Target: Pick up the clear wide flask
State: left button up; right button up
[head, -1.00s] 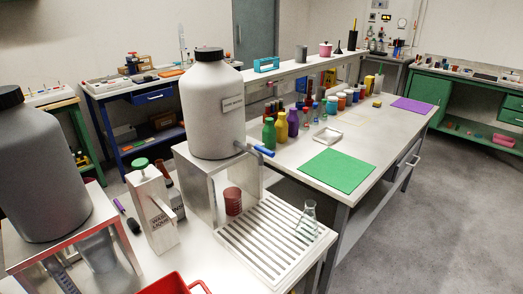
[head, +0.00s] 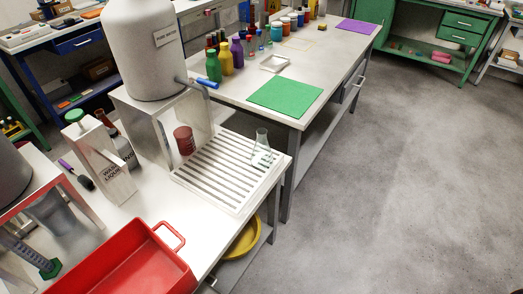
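A clear glass flask (head: 262,148) with a narrow neck and a wider base stands upright near the right end of a white slatted rack (head: 225,170). The rack lies on the white bench. Nothing touches the flask. Neither of my grippers shows in the head view.
A dark red cup (head: 184,140) stands beside the rack, near the stand under a large grey tank (head: 143,50). A white wash-liquid can (head: 103,160) and a red tray (head: 125,262) are nearer. A green mat (head: 285,97) lies on the farther bench. The floor at right is clear.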

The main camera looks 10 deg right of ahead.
aim_at(262, 156)
jog(key=u, duration=0.3)
jog(key=i+l+u, duration=0.1)
jog(key=l+u, duration=0.85)
